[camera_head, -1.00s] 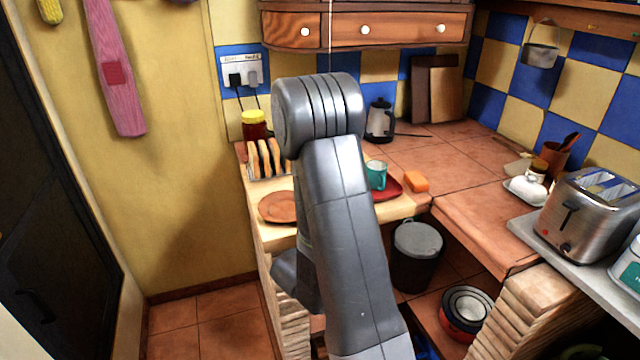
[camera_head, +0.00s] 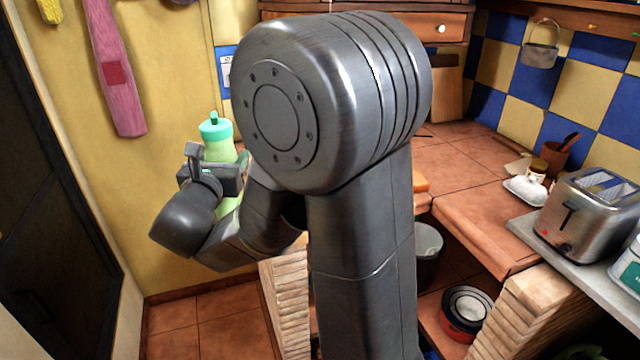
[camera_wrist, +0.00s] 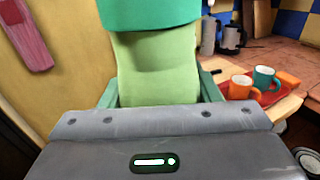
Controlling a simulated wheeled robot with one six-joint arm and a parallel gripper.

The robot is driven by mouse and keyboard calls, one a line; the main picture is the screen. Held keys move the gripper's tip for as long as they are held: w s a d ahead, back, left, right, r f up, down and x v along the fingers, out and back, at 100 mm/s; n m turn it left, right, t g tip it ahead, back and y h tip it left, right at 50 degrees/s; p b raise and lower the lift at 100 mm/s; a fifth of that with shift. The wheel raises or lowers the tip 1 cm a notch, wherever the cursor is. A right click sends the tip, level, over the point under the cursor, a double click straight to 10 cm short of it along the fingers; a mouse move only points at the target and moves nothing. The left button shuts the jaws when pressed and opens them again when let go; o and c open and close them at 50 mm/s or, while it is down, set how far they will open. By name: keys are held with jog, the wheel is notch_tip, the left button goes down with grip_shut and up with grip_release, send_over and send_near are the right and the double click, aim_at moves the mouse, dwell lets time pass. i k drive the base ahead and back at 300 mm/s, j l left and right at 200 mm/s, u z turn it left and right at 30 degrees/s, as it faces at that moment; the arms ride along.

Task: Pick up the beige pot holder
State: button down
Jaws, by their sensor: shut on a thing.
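My gripper (camera_head: 216,168) is shut on a pale green bottle (camera_head: 218,131) with a teal cap, left of my large arm joint. The bottle is upright and fills the middle of the wrist view (camera_wrist: 155,70), between the two fingers. A small flat beige piece (camera_head: 517,167) lies on the tiled counter at the right, beside the white dish. I cannot tell whether it is the beige pot holder. No other likely pot holder shows, and my arm hides much of the left counter.
A steel toaster (camera_head: 595,215) and a white dish (camera_head: 527,188) stand at the right. A red tray (camera_wrist: 255,95) holds an orange mug (camera_wrist: 242,87) and a teal mug (camera_wrist: 264,78), with an orange block (camera_wrist: 288,79) beside it. The middle of the tiled counter (camera_head: 465,165) is clear.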

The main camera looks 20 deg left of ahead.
aim_at(519, 167)
jog(key=i, duration=1)
